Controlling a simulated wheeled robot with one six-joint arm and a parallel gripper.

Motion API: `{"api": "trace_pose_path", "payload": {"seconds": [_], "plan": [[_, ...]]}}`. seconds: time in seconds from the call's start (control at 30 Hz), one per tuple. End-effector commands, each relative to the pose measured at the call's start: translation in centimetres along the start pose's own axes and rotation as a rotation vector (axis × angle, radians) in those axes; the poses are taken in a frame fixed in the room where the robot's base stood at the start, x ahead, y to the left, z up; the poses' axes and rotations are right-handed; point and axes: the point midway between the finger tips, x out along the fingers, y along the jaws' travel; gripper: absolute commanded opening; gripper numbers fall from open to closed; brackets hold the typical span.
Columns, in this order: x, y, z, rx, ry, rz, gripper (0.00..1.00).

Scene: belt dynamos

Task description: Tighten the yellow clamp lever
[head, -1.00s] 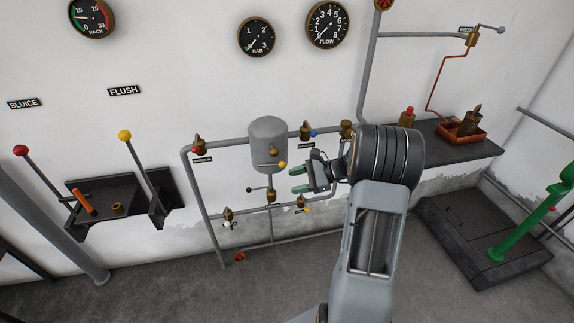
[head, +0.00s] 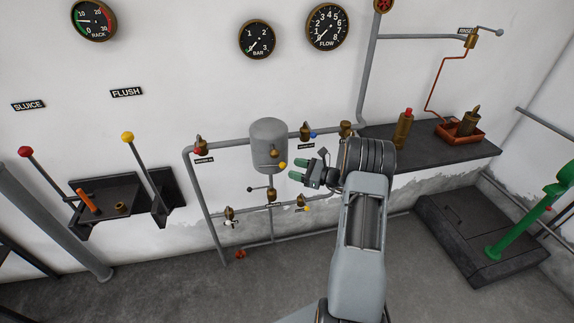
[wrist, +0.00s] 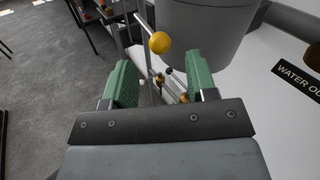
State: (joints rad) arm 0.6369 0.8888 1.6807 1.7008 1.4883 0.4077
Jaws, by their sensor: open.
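A lever with a yellow ball knob (head: 283,165) sticks out at the lower right of the grey tank on the wall pipework. In the wrist view the yellow ball (wrist: 160,42) sits on a thin metal rod beside the grey tank. My gripper (head: 298,170) has green fingers and is close to the right of this knob. In the wrist view the gripper (wrist: 160,78) is open and empty, and the ball appears between and beyond its fingertips. No contact shows. The lever's pivot is not clear.
The grey tank (head: 268,136) hangs close to my gripper. Another yellow knob (head: 306,209) is on the lower pipe, and a yellow-topped lever (head: 127,136) stands at left under the FLUSH label. A dark shelf (head: 425,150) with brass parts is at right. The floor below is mostly clear.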

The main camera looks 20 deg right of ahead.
Motion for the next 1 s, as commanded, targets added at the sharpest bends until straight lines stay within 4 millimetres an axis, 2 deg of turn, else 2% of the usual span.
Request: {"api": "trace_pose_path", "payload": {"seconds": [0.1,0.3,0.7,0.77,1.0], "plan": [[1.8,0.0,0.1,-0.001,0.001,0.002,0.52],[3.4,0.0,0.1,-0.001,0.000,0.001,0.52],[4.0,0.0,0.0,-0.001,0.001,0.000,0.52],[4.0,0.0,0.0,-0.001,0.001,0.000,0.48],[3.9,0.0,0.0,-0.001,0.001,0.000,0.26]]}}
